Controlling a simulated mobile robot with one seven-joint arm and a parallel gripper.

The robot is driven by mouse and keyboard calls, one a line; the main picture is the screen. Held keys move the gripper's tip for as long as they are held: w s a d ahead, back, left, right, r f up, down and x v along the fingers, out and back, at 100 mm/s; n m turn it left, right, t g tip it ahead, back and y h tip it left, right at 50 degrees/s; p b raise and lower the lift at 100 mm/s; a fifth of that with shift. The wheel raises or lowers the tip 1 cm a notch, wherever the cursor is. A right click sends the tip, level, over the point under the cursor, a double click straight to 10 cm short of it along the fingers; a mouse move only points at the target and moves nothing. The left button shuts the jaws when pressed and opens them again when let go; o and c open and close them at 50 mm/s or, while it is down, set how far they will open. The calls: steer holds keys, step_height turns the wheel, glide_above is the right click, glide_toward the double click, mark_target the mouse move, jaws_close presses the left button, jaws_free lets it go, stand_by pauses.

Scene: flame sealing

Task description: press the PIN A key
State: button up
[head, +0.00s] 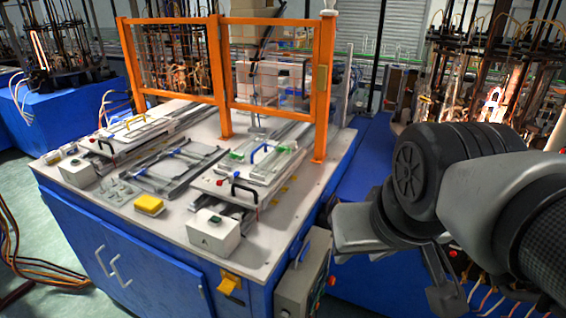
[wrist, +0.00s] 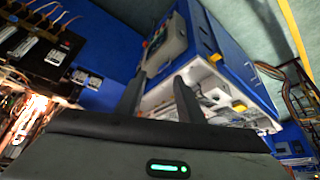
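I cannot make out any key labelled PIN A; the lettering is too small to read. A grey control box (head: 303,275) with small coloured buttons hangs on the right side of the blue workbench. It also shows in the wrist view (wrist: 168,45), beyond the fingers. A white box with a dark green-lit top (head: 213,232) stands at the bench's front corner, and a similar white box (head: 76,172) stands at the left. My gripper (head: 437,270) is right of the bench, apart from these boxes. In the wrist view my gripper (wrist: 160,98) has its fingers apart with nothing between them.
An orange frame (head: 226,75) rises from the bench top, behind rails and fixtures with black handles. A yellow block (head: 149,205) sits near the front edge. A lit machine with hoses (head: 490,90) stands behind my arm. Greenish floor lies left of the bench.

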steer(key=shift+d, duration=0.1)
steer(key=shift+c, duration=0.7)
jaws_close()
stand_by(0.9)
